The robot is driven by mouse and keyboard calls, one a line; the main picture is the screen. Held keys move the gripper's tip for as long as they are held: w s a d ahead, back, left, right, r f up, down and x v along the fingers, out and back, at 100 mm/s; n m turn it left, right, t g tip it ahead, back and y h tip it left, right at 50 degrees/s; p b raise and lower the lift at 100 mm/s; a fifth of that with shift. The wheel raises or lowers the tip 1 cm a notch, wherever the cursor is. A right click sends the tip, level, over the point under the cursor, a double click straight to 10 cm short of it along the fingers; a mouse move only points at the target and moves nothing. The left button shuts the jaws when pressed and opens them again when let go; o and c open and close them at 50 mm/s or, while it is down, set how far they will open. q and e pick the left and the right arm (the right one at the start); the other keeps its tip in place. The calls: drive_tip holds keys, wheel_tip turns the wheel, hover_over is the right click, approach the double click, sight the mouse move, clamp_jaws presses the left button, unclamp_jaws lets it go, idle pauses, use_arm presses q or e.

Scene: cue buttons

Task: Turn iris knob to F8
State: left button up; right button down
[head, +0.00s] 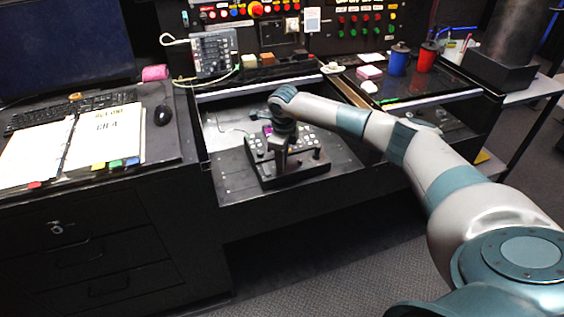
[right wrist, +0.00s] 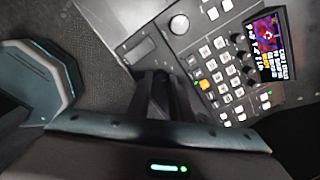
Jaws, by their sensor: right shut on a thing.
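The black control console (head: 262,172) sits in the desk bay, with rows of pale buttons and a small lit screen. My right gripper (head: 281,170) reaches down onto the console from above, its fingers pointing down. In the right wrist view, my right gripper (right wrist: 165,97) is shut at the console beside the button rows. The fingers hide what is between them; by its place it seems to be the iris knob. The screen (right wrist: 270,45) shows coloured graphics and text too small to read for sure. Several small dark knobs (right wrist: 240,57) stand beside it. My left gripper is out of view.
An open binder (head: 106,134) with printed pages, a mouse (head: 162,115) and a keyboard (head: 70,114) lie on the left desk. Blue (head: 398,62) and red (head: 426,58) mugs stand at the back right. A short stick (head: 317,153) rises from the console's right side.

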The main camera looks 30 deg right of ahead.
drive_tip(key=shift+r+m, duration=0.1)
drive_tip(key=shift+m, duration=0.2)
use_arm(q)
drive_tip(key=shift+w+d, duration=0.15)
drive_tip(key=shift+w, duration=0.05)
use_arm(e)
drive_tip(key=c, duration=1.9)
unclamp_jaws()
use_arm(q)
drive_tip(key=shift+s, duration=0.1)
use_arm(e)
drive_tip(key=shift+o, duration=0.2)
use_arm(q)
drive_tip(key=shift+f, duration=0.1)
